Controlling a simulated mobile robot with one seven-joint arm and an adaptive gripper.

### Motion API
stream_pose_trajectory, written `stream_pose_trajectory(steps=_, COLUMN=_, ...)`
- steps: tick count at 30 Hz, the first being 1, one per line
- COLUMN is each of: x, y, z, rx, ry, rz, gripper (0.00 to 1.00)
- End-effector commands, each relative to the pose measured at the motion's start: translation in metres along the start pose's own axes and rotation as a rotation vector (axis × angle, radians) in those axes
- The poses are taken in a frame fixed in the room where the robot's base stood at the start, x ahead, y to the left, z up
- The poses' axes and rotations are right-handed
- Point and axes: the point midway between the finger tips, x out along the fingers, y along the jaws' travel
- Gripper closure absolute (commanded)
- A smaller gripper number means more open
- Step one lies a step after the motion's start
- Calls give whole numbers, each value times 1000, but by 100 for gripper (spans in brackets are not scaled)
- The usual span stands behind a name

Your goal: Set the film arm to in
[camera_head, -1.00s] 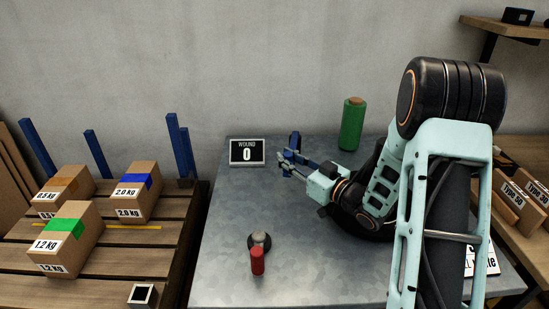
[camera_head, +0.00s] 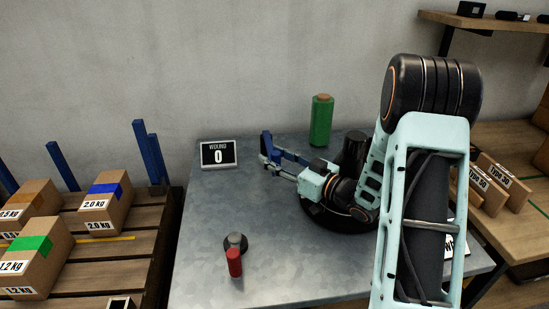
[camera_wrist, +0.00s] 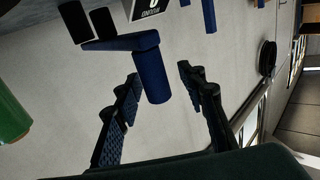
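The film arm (camera_wrist: 122,43) shows in the wrist view as a dark blue bar with a blue cylindrical grip (camera_wrist: 152,82) hanging from it. In the head view, a blue upright piece (camera_head: 266,143) that looks like part of it stands at my fingertips, above the metal table. My gripper (camera_wrist: 160,74) is open, with one finger on each side of the blue grip near the tips. I cannot tell whether either finger touches it. In the head view, my gripper (camera_head: 274,156) points left and partly hides the arm's mounting.
A green film roll (camera_head: 321,121) stands behind my gripper. A counter sign (camera_head: 219,154) reads 0. A red-handled lever (camera_head: 235,262) is at the table's front. My arm covers much of the black turntable (camera_head: 330,218). Boxes (camera_head: 107,209) lie on a pallet at left.

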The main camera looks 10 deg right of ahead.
Motion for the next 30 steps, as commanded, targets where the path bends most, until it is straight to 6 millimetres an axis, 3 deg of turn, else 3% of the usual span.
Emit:
stream_pose_trajectory(steps=7, x=-18, y=2, z=-1, rx=-1, ry=1, rz=4, gripper=63)
stream_pose_trajectory(steps=15, x=-76, y=2, z=0, rx=0, ry=0, rz=6, gripper=63)
stream_pose_trajectory(steps=21, x=-108, y=1, z=0, rx=0, ry=0, rz=3, gripper=63)
stream_pose_trajectory(steps=30, x=-121, y=-1, z=0, rx=0, ry=0, rz=-1, gripper=63)
